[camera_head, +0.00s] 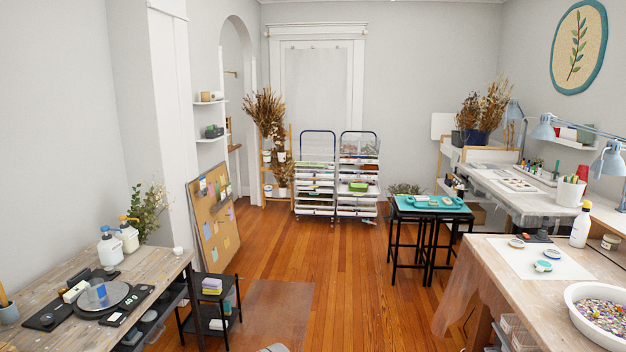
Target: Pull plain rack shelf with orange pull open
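Two wheeled racks with many thin white shelves stand side by side at the back, in front of the covered white door. The left rack (315,190) and the right rack (357,195) each have a dark blue upper frame. Items lie on several shelves, among them a bright green one on the right rack. The shelves look pushed in, but they are too small to be sure. I cannot make out an orange pull on either rack. My gripper is not in view; a small grey shape at the bottom edge may be part of me.
Wooden floor (335,265) is open from the foreground to the racks. Black stools with a teal tray (432,204) and a cloth-covered table (470,275) stand right.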

